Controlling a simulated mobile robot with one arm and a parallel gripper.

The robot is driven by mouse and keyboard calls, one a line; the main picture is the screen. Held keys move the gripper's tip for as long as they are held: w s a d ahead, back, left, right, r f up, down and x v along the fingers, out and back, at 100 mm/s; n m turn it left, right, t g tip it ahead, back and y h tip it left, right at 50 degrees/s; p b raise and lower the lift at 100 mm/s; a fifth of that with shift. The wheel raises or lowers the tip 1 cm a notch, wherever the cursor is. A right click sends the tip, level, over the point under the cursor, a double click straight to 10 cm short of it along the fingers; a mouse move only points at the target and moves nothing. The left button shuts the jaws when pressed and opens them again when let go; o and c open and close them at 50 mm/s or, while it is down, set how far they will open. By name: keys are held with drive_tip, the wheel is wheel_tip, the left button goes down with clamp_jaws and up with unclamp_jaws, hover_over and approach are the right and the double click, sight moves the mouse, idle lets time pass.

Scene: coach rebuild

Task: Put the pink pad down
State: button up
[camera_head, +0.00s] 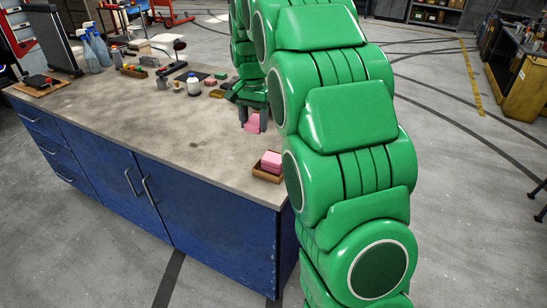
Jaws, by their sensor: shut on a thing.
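My gripper (253,116) points down over the right part of the workbench top (150,120). Its dark fingers are shut on a pink pad (252,126), just below the fingertips. I cannot tell whether the pad touches the bench top. More pink pads (271,160) lie in a small brown tray (268,176) near the bench's right front edge, nearer the camera than my gripper. My green arm covers the bench's right edge behind the gripper and tray.
A white bottle (193,86), small blocks and tools stand behind and left of my gripper. Blue spray bottles (97,46) and a dark upright panel (52,40) are at the far left. The middle and front of the bench top are clear.

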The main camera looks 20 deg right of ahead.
drive_tip(key=s+d+m, duration=0.1)
drive_tip(key=s+d, duration=0.3)
drive_tip(key=s, duration=0.9)
hover_over(271, 160)
wheel_tip(271, 160, down, 9)
drive_tip(key=shift+s+f, duration=0.1)
drive_tip(key=shift+s, duration=0.05)
drive_tip(key=shift+w+f, duration=0.25)
drive_tip(key=shift+f, duration=1.6)
drive_tip(key=o, duration=1.1)
drive_tip(key=shift+f, duration=0.1)
